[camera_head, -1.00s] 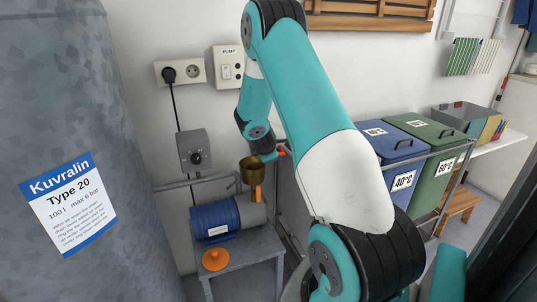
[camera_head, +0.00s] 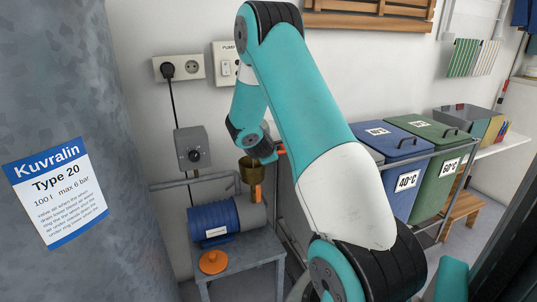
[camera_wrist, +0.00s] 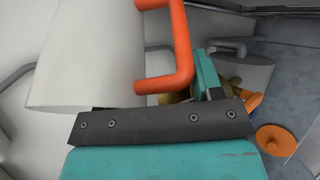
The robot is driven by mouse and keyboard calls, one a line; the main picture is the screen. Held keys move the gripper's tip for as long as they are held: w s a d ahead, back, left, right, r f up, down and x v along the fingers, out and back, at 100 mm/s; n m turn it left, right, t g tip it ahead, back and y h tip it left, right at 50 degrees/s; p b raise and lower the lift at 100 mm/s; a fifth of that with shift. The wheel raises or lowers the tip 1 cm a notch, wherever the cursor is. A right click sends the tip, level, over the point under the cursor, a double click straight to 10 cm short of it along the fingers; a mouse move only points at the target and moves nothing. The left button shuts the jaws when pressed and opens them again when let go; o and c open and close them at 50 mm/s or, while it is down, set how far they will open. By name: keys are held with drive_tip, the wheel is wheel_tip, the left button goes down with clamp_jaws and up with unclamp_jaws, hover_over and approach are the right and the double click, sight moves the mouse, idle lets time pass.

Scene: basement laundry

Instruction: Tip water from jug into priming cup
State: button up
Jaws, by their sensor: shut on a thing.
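The jug (camera_wrist: 80,60) is a pale grey-white vessel with an orange handle (camera_wrist: 182,45). It fills the upper left of the wrist view and looks tilted there. My gripper (camera_wrist: 205,85) is shut on the handle; one teal finger shows beside it. The brass priming cup (camera_head: 251,172) stands on the pump, just below and left of my gripper. In the wrist view it is mostly hidden behind the handle. No water is visible.
The blue pump (camera_head: 214,222) sits on a grey stand (camera_head: 240,258), with an orange cap (camera_head: 213,262) in front. A large grey tank (camera_head: 60,110) stands close on the left. Blue (camera_head: 402,182) and green (camera_head: 436,188) bins stand at right behind a rail.

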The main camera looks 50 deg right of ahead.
drive_tip(key=shift+a+n+t+h+b, duration=0.25)
drive_tip(key=shift+h+b, duration=0.45)
drive_tip(key=shift+b, duration=0.85)
drive_tip(key=shift+a+n+t+h+b, duration=0.25)
drive_tip(key=shift+h+b, duration=0.45)
drive_tip(key=shift+b, duration=0.8)
drive_tip(key=shift+a+r+h+b, duration=0.1)
drive_tip(key=shift+r+h+b, duration=0.15)
drive_tip(key=shift+h+b, duration=1.3)
drive_tip(key=shift+r+y+b, duration=0.15)
drive_tip(key=shift+y+b, duration=0.3)
drive_tip(key=shift+y, duration=0.2)
drive_tip(key=shift+p, duration=0.3)
